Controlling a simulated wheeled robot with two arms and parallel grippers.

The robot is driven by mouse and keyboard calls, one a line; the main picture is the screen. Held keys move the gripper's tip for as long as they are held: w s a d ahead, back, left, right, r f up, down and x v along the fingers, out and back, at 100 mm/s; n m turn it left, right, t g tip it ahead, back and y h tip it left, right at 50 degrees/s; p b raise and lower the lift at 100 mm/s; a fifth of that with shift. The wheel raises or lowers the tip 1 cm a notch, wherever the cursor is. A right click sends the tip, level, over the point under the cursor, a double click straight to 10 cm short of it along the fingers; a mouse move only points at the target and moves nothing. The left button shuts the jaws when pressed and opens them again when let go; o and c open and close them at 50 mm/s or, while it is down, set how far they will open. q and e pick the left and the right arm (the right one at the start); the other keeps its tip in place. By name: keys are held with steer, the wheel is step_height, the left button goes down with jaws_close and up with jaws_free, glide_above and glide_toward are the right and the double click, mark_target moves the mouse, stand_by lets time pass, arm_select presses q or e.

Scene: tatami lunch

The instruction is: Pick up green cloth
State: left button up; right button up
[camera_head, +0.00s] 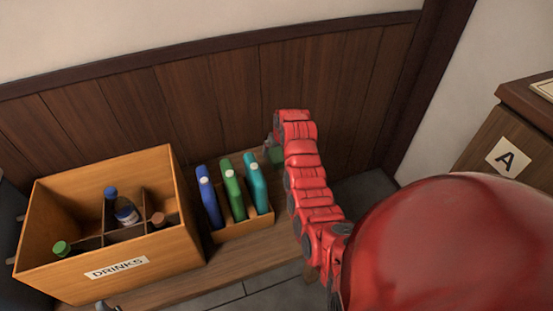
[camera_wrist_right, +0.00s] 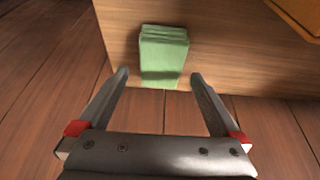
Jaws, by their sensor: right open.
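The green cloth (camera_wrist_right: 163,52) is a folded, pale green block on the wooden bench top, seen in the right wrist view. A small green patch of it (camera_head: 275,155) shows beside my right gripper in the head view, mostly hidden by my red arm. My right gripper (camera_wrist_right: 159,76) is open and empty. Its two fingertips are spread to either side of the cloth's near end, and I cannot tell how far above it they are. In the head view this gripper (camera_head: 268,145) is largely hidden behind my red wrist.
A wooden drinks crate (camera_head: 150,252) with bottles stands at the left on the bench (camera_head: 245,255). A small wooden holder (camera_head: 240,228) with blue, green and teal bottles stands close to my right arm. A panelled wall (camera_head: 235,85) runs behind. A cabinet marked A (camera_head: 508,157) is at right.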

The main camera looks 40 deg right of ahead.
mark_target(276, 154)
steer(key=x, duration=0.2)
steer(key=shift+s+a+f, duration=0.1)
steer(key=shift+f, duration=0.35)
steer(key=shift+f+b, duration=0.3)
steer(key=shift+c, duration=0.3)
steer(key=c, duration=1.4)
steer(key=shift+r, duration=0.15)
